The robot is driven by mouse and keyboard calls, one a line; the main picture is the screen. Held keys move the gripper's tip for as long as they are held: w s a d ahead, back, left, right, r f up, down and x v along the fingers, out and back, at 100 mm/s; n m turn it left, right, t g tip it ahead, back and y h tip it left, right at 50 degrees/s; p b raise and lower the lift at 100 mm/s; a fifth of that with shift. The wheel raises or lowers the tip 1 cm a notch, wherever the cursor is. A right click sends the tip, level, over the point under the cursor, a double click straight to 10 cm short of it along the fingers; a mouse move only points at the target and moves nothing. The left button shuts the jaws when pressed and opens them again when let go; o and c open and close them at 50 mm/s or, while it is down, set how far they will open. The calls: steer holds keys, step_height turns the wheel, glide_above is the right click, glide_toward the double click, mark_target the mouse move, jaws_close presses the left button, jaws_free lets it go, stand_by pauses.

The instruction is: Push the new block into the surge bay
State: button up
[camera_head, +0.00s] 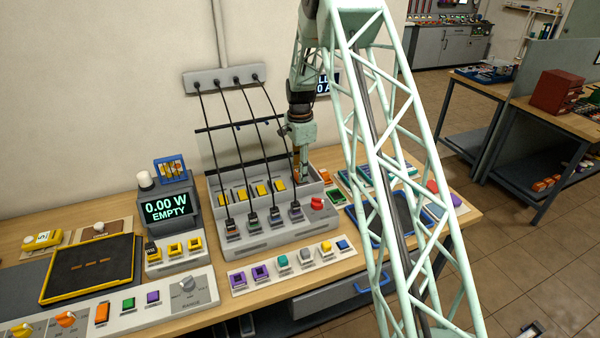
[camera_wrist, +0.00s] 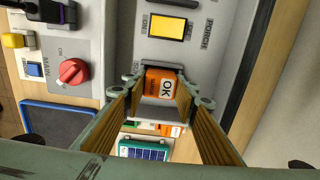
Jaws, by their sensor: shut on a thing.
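My gripper (camera_wrist: 162,95) is shut on an orange block (camera_wrist: 164,84) marked OK, with one finger on each side of it. The wrist view shows the block at the edge of the grey bay unit (camera_wrist: 203,60). How deep it sits, and whether it is inside a bay, I cannot tell. In the head view my gripper (camera_head: 301,172) points down at the right end of the bay unit (camera_head: 262,238), behind the red knob; the held block is not clear there. I cannot read a surge label.
The red knob (camera_head: 317,203) is close by; it also shows in the wrist view (camera_wrist: 73,72). Several yellow-faced modules (camera_head: 262,189) sit in the unit, with black cables in front. Another orange block (camera_head: 323,174) and a blue-rimmed tray (camera_head: 362,232) lie to the right.

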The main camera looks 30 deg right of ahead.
steer(key=shift+f, duration=0.4)
steer(key=o, duration=0.6)
steer(key=shift+r, duration=0.15)
steer(key=shift+r+p, duration=1.9)
steer(key=shift+r, duration=3.45)
